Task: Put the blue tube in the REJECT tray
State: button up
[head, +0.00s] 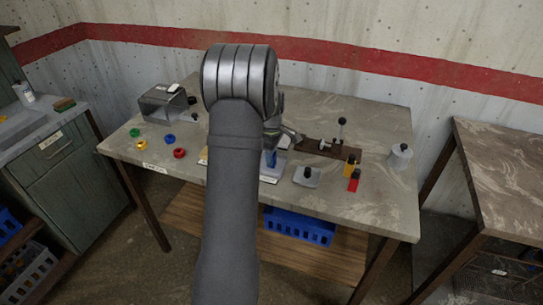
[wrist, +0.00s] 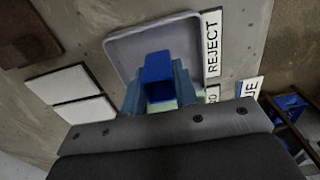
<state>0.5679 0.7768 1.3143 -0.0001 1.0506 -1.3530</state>
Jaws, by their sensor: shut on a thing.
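The blue tube (wrist: 158,75) is held between the fingers of my gripper (wrist: 160,88), which is shut on it. In the wrist view it appears over the grey REJECT tray (wrist: 122,48), within the tray's outline. Whether its lower end touches the tray floor cannot be told. The REJECT label (wrist: 212,44) lies along the tray's edge. In the head view the blue tube (head: 270,159) shows below my gripper (head: 271,148), and my arm hides much of the area around it.
Two white pads (wrist: 85,111) lie beside the tray. A brown rail (head: 325,148) with a lever, yellow (head: 350,167) and red (head: 354,181) blocks, and a grey knobbed plate (head: 306,176) are to the right. Coloured rings (head: 179,153) and a grey box (head: 162,104) are left.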

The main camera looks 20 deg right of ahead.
jog(key=shift+f, duration=0.2)
jog(key=o, duration=0.9)
jog(key=shift+r, duration=0.1)
jog(key=shift+r, duration=3.9)
jog(key=shift+f, duration=4)
jog(key=shift+r, duration=0.1)
